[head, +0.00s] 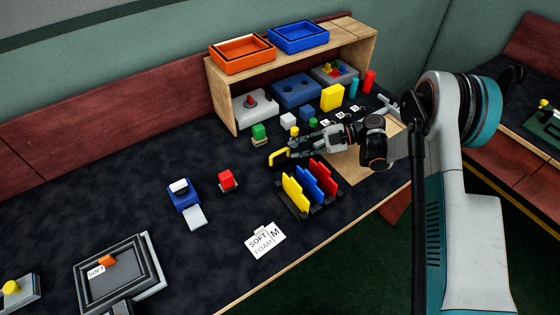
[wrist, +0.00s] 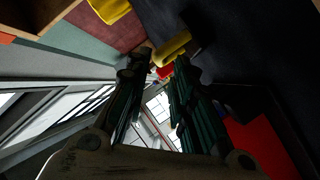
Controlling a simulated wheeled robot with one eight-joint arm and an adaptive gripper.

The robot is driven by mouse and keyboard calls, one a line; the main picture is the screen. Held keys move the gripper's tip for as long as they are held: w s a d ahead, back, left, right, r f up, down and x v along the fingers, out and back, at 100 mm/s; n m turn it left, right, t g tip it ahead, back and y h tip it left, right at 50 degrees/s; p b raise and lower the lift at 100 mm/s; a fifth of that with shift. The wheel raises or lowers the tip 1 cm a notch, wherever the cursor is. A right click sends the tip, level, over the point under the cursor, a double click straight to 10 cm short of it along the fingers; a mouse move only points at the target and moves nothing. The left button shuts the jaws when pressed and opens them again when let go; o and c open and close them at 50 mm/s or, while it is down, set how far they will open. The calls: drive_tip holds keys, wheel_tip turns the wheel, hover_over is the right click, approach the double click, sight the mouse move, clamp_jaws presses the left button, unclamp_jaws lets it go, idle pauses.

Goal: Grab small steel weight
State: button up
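I cannot make out the small steel weight with certainty in either view. Small items on white cards (head: 340,116) lie behind my gripper, too small to identify. My gripper (head: 291,147) reaches left over the dark table in the head view. In the wrist view its two fingers (wrist: 160,65) stand apart with a gap between the tips, and no held object is clear. A yellow hooked piece (head: 273,158) is right by the fingertips in the head view. A yellow shape (wrist: 172,48) shows just past the tips in the wrist view; contact cannot be told.
A rack of yellow, blue and red plates (head: 294,194) stands in front of my gripper. A wooden shelf (head: 222,99) holds trays. Clear table lies around the red block (head: 225,178).

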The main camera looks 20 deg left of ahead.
sight(284, 151)
drive_tip(key=b+x, duration=0.1)
drive_tip(key=x, duration=0.3)
drive_tip(key=shift+s+a+f, duration=0.1)
drive_tip(key=shift+s+a, duration=0.05)
drive_tip(key=shift+a, duration=0.1)
clamp_jaws()
